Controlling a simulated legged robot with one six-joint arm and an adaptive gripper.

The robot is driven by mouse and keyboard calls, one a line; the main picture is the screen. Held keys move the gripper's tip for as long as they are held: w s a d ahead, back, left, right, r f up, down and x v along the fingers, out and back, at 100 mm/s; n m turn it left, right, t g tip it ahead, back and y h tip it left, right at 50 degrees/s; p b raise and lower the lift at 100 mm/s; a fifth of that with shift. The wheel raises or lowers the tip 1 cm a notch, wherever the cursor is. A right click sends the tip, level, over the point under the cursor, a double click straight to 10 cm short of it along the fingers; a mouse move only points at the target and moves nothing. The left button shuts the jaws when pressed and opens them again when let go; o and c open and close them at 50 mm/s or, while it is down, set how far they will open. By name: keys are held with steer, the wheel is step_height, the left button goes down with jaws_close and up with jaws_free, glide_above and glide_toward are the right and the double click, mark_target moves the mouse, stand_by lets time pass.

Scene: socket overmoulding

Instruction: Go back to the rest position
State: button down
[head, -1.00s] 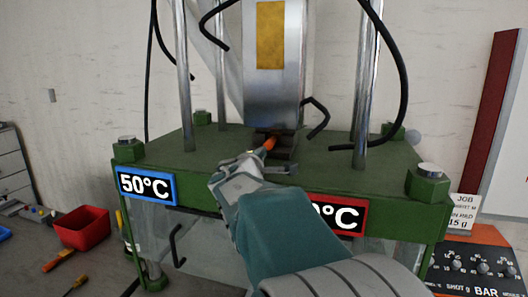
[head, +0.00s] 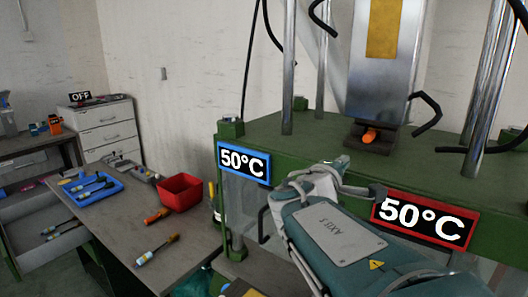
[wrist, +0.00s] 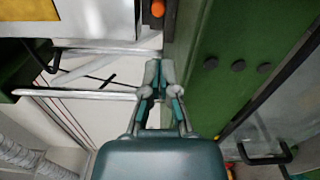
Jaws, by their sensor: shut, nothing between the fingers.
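My gripper (head: 345,170) is in front of the green press (head: 290,140), between its blue-framed and red-framed 50°C signs. In the wrist view my gripper (wrist: 158,72) has its fingers together and holds nothing. An orange-tipped part (head: 370,136) sits at the foot of the press's metal block (head: 382,70), apart from my gripper. The orange tip also shows at the top of the wrist view (wrist: 157,8). My arm covers part of the press front.
A workbench (head: 120,220) on the left holds a red bin (head: 180,192), a blue tray (head: 92,188) and loose tools. A grey drawer unit (head: 105,130) stands behind it. The press's metal columns (head: 290,70) and black cables rise near my arm.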

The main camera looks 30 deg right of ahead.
steer(key=s+a+f+m+g+y, duration=0.1)
steer(key=s+a+f+y, duration=0.3)
steer(key=a, duration=0.4)
steer(key=s+a+f+m+y, duration=0.3)
steer(key=a+f+y, duration=0.3)
steer(key=a+f, duration=0.2)
steer(key=s+a+f+m+g+y, duration=0.1)
steer(key=s+a+f+m+y, duration=0.2)
steer(key=s+a+f+y, duration=0.2)
steer(key=a+f+y, duration=0.1)
steer(key=a+f, duration=0.1)
steer(key=a, duration=0.1)
steer(key=shift+f+g, duration=0.25)
steer(key=shift+g, duration=0.05)
